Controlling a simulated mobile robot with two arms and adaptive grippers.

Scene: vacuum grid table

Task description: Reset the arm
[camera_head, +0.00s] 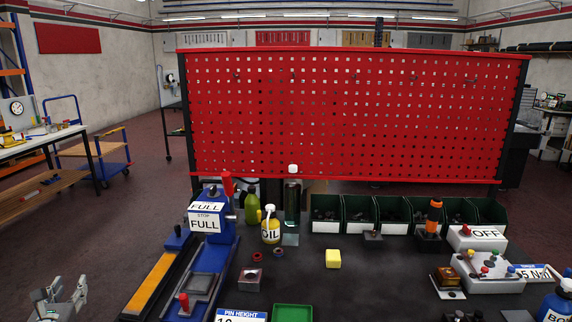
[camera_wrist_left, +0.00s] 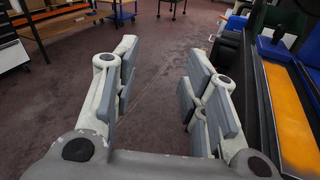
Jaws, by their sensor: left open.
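My left gripper (camera_head: 62,298) is at the lower left of the head view, left of the table and apart from everything. In the left wrist view the same gripper (camera_wrist_left: 160,95) has its two fingers spread wide, with only floor between and beyond them. It is open and empty. My right gripper does not show in either view.
A blue machine (camera_head: 210,235) with an orange strip (camera_head: 152,285) stands at the table's left side. A yellow cube (camera_head: 333,259), an oil bottle (camera_head: 270,230), a green tray (camera_head: 292,313) and green bins (camera_head: 390,210) stand on the dark table. A red pegboard (camera_head: 350,115) rises behind.

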